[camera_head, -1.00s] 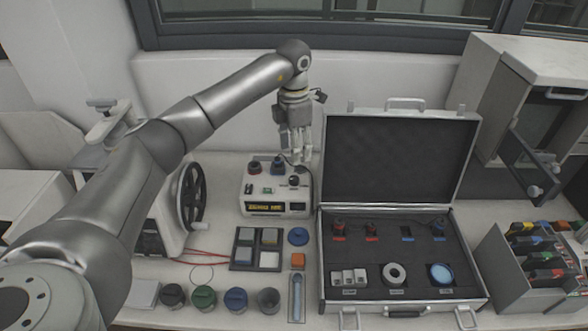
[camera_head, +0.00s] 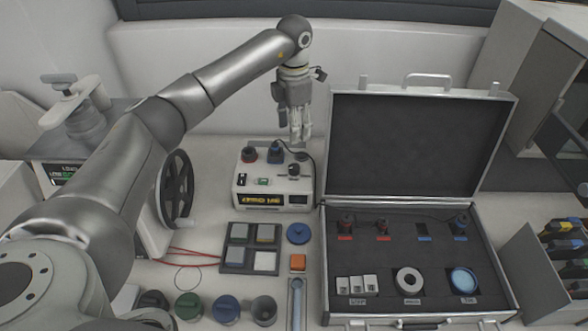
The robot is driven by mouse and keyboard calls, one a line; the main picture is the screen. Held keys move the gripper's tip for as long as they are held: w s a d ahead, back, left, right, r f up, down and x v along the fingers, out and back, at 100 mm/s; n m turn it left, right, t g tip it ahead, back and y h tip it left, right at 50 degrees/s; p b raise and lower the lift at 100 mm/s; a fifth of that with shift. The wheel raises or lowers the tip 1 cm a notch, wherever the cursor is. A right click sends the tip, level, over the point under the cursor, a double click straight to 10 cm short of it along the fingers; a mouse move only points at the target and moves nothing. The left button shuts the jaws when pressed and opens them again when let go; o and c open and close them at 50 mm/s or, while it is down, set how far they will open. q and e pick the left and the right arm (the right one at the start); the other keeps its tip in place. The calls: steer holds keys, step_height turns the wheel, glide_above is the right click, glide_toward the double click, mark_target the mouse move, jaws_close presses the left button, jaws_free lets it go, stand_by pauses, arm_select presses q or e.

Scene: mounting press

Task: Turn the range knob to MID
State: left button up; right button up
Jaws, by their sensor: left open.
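The range knob (camera_head: 294,170) is a small black knob on the right part of the top panel of a white meter box (camera_head: 244,200). The box has a yellow lit display on its front. My left gripper (camera_head: 299,138) points down above and behind the knob, with its fingers open and empty. It appears apart from the knob. The knob's markings are too small to read. My right gripper is not in view.
An open case (camera_head: 333,265) stands close on the right. A handwheel (camera_head: 175,190) is on the left.

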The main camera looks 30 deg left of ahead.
mark_target(294, 167)
arm_select(q)
steer(key=f+p, duration=0.1)
steer(key=f, duration=1.2)
steer(key=shift+w+f, duration=0.1)
steer(key=shift+w, duration=0.1)
steer(key=shift+f, duration=0.45)
steer(key=shift+a, duration=0.1)
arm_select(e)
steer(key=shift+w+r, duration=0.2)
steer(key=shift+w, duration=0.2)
arm_select(q)
steer(key=c, duration=1)
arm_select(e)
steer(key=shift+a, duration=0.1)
